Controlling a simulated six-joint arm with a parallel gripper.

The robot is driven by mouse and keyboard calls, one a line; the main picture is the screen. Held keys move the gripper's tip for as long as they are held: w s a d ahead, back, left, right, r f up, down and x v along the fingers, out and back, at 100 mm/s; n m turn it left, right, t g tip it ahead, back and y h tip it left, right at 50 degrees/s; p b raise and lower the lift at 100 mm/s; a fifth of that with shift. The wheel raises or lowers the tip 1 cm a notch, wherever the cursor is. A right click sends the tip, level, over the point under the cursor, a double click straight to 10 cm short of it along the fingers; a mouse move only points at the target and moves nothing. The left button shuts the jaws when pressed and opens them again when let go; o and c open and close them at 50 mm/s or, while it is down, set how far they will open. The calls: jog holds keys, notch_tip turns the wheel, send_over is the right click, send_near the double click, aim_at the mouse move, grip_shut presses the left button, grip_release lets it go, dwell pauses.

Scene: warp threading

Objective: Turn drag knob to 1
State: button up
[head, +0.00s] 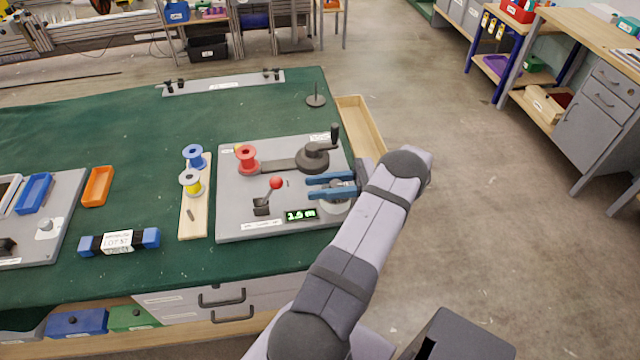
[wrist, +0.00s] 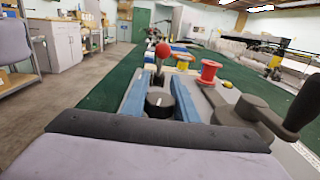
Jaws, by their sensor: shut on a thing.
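The drag knob (wrist: 160,102) is a dark round knob with a white line on its top, seen in the wrist view between my two blue fingers. My gripper (head: 311,188) reaches in from the right, low over the right part of the grey panel (head: 232,205), shut on the knob. Its fingertips also show in the wrist view (wrist: 159,80), extending past the knob. In the head view the fingers largely hide the knob; a pale round dial (head: 335,207) shows just below them. A small green-lit display (head: 300,215) appears to begin with 1; its reading is hard to make out.
A red-balled lever (head: 276,183) stands just beyond the fingertips. A dark crank (head: 314,157) and red spool (head: 246,158) sit behind. A wooden tray (head: 362,125) is at the table's right edge.

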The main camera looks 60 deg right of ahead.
jog(key=shift+y, duration=0.3)
jog(key=o, duration=1.1)
jog(key=shift+c, duration=0.2)
jog(key=shift+r, duration=0.1)
notch_tip(320, 180, up, 10)
jog(key=p, duration=1)
